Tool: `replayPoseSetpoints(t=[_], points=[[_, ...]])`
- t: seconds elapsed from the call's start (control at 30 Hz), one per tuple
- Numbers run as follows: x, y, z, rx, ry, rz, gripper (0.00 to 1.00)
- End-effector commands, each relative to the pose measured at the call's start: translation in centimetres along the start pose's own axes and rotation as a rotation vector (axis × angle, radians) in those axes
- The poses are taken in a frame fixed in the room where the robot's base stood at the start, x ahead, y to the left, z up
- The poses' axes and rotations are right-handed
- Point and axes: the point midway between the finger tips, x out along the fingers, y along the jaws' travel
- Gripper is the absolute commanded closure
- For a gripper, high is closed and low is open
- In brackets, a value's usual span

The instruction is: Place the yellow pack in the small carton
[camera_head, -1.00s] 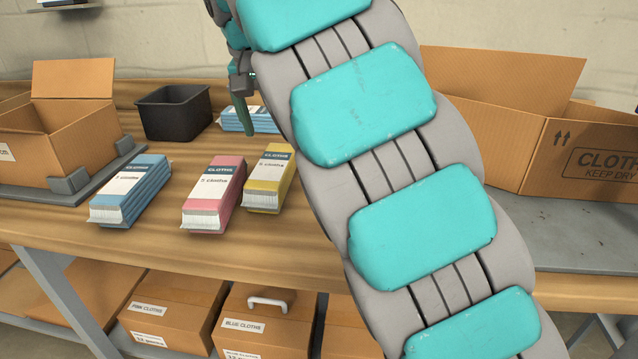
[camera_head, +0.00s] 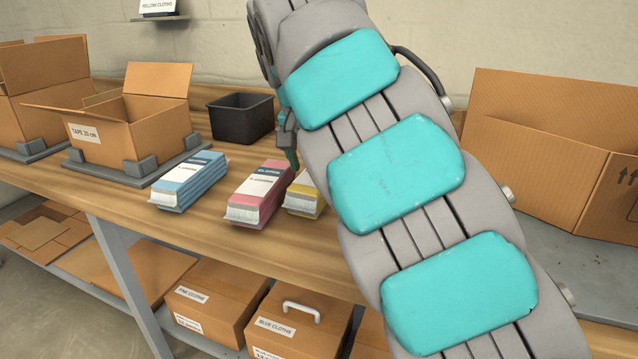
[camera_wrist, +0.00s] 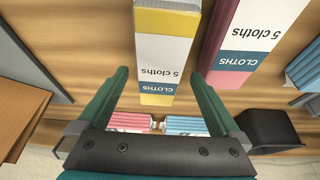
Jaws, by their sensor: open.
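The yellow pack (camera_head: 305,201) lies on the wooden table, partly hidden by my arm in the head view. In the wrist view the yellow pack (camera_wrist: 165,55), with a white "5 cloths" label, lies between the lines of my two green fingers. My gripper (camera_wrist: 157,80) is open and empty, pointing down at the pack; contact cannot be told. In the head view one finger shows beside the pink and yellow packs; the rest is hidden behind my arm. A small open carton (camera_head: 158,135) with a tape label stands on a grey holder at the left.
A pink pack (camera_head: 261,193) lies close beside the yellow one, with a blue pack (camera_head: 187,182) farther left. A black bin (camera_head: 242,121) stands behind them. Another open carton (camera_head: 45,75) is at far left; a large carton (camera_head: 545,160) is at right.

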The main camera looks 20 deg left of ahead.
Motion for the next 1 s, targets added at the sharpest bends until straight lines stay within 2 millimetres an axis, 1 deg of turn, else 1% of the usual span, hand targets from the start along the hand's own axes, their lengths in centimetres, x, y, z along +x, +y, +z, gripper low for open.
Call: replayPoseSetpoints(t=[0.2,0.3,0.53,0.57,1.0], points=[[2.6,0.1,0.3,0.001,-0.001,0.003,0.0],[3.5,0.2,0.3,0.001,-0.002,0.004,0.0],[3.7,0.1,0.2,0.001,0.0,0.001,0.0],[3.7,0.1,0.2,0.001,0.0,0.001,0.01],[3.7,0.1,0.2,0.0,0.0,0.001,0.51]])
